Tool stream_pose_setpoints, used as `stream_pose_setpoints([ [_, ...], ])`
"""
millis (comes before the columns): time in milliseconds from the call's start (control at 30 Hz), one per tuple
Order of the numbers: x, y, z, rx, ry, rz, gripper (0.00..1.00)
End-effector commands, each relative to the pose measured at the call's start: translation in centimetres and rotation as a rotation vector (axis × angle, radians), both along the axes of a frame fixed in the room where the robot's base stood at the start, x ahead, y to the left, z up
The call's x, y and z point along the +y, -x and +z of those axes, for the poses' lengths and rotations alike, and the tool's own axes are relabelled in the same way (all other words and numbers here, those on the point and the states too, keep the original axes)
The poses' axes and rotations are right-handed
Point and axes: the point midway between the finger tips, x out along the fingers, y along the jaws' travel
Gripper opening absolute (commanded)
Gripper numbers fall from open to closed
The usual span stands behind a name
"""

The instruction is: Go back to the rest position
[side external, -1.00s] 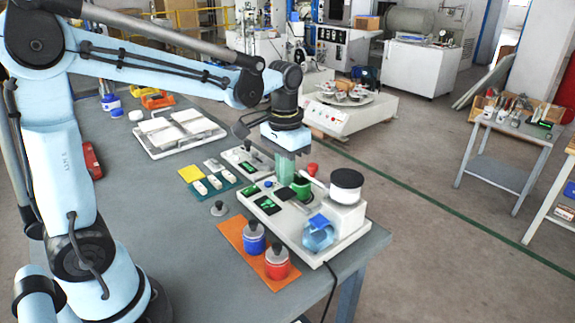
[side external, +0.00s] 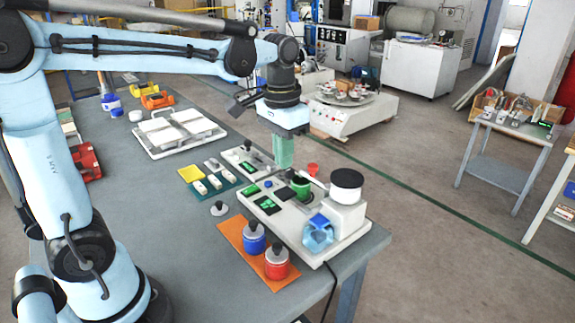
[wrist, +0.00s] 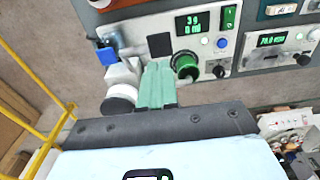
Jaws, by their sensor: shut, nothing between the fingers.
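My gripper (side external: 284,152) hangs above the white testing machine, its green fingers pointing down and closed together with nothing between them. In the wrist view the closed fingers (wrist: 157,86) appear in front of the machine panel, apart from the green knob beside them. The white testing machine (side external: 335,240) stands at the table's right end, with a green cup-shaped part (side external: 300,187), a black-topped cylinder (side external: 346,180) and a blue fitting (side external: 318,233).
An orange mat (side external: 229,230) holds a blue jar (side external: 254,238) and a red jar (side external: 277,264). Small white pieces lie on a teal mat (side external: 224,190) beside a yellow square (side external: 191,174). A white tray (side external: 150,151) lies farther back. The space above the table's left part is open.

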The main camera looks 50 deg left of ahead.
Motion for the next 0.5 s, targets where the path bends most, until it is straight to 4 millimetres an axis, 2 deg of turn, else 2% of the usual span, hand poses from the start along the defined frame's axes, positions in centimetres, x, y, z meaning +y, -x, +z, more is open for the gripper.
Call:
stream_pose_setpoints([
  [267, -1.0, 3.4, -0.6, -0.229, -0.007, -0.002, 0.0],
  [500, -1.7, 6.1, -2.2, -0.447, -0.005, -0.002, 0.0],
])
